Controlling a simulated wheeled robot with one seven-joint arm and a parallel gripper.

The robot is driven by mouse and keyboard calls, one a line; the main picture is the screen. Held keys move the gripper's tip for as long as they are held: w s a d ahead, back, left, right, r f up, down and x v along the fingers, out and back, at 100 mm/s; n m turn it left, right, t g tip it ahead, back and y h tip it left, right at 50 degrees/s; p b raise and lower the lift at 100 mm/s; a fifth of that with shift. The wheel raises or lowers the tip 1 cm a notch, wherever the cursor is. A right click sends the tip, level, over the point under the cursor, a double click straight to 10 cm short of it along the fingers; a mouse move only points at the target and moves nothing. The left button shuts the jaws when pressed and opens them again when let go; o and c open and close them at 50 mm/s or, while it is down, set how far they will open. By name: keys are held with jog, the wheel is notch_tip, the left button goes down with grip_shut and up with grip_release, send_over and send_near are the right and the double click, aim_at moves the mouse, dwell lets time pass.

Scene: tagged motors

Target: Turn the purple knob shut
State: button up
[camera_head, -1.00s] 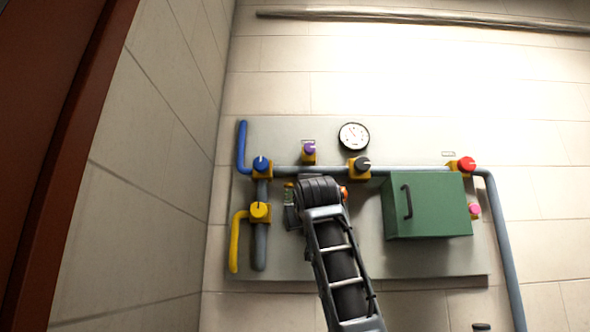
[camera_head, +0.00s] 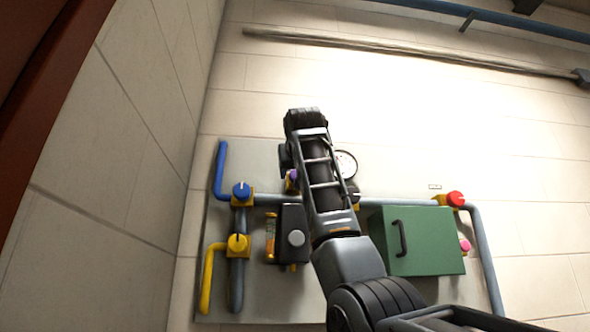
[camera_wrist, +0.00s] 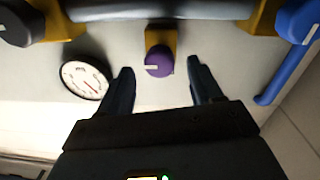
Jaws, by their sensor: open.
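The purple knob (camera_wrist: 159,62) sits on a yellow mount (camera_wrist: 160,38) on the grey wall panel. In the wrist view it lies between and just beyond the two fingertips of my gripper (camera_wrist: 159,72), which is open and empty. A pale pointer line on the knob runs sideways in that view. In the head view only a sliver of the purple knob (camera_head: 292,176) shows beside my arm, which hides the rest. My gripper's fingers are hidden in the head view behind my wrist.
A round gauge (camera_wrist: 86,80) is close beside the gripper. Blue (camera_head: 242,190), yellow (camera_head: 237,243), red (camera_head: 456,199) and pink (camera_head: 465,245) knobs share the panel (camera_head: 270,309). A green box (camera_head: 425,240) sticks out at the right. Pipes (camera_head: 400,201) run below the purple knob.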

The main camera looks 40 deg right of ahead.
jog(key=shift+p+x, duration=0.3)
jog(key=shift+x, duration=1)
jog(key=shift+c, duration=0.5)
jog(key=c, duration=1)
jog(key=shift+o, duration=0.2)
jog(key=shift+a+f+n+t, duration=0.1)
jog(key=shift+n+t, duration=0.15)
jog(key=shift+n, duration=4.4)
jog(key=shift+a+f+n+t, duration=0.1)
jog(key=shift+n+t, duration=0.15)
jog(key=shift+n, duration=4.4)
